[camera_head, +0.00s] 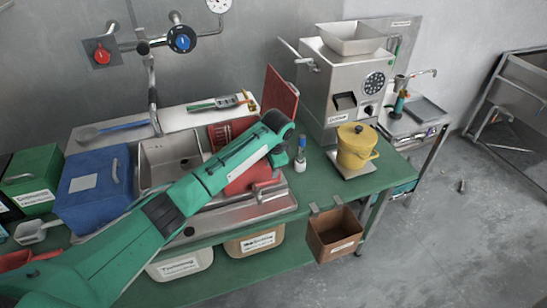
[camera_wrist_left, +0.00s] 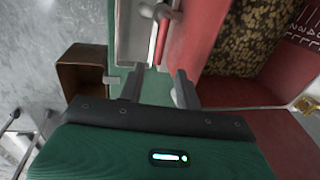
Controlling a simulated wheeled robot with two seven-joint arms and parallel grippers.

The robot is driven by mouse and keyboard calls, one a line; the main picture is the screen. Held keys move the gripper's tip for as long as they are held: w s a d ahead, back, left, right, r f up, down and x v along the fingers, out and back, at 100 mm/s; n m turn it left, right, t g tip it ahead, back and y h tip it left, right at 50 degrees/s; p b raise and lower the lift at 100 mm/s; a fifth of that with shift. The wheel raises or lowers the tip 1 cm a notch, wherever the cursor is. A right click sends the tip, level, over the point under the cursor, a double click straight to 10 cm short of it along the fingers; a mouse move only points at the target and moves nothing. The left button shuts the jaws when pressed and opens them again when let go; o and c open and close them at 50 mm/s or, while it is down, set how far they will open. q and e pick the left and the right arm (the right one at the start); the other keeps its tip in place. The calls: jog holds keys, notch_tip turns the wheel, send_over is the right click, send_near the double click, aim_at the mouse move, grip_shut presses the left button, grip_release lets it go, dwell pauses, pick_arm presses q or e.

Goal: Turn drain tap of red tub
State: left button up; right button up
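The red tub (camera_head: 240,184) stands at the sink's right end, partly hidden behind my left arm. Its grey drain tap (camera_head: 266,188) shows at its front side. In the left wrist view, the tub's red wall (camera_wrist_left: 195,38) and speckled brown contents (camera_wrist_left: 240,40) show, with the grey tap (camera_wrist_left: 160,13) at the top. My left gripper (camera_wrist_left: 160,72) is open, its two fingers apart with nothing between them. The tap lies ahead of the fingertips, apart from them. My right gripper is not in view.
A brown bin (camera_head: 334,232) hangs at the bench's front edge. A small bottle (camera_head: 300,155), yellow pot (camera_head: 355,147) and grinder (camera_head: 345,85) stand to the right. A blue box (camera_head: 95,190) is at the left. A red board (camera_head: 280,95) stands behind the tub.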

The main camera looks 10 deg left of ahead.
pick_arm(q)
notch_tip(320, 180, up, 7)
jog(key=s+b, duration=0.1)
jog(key=shift+d, duration=0.35)
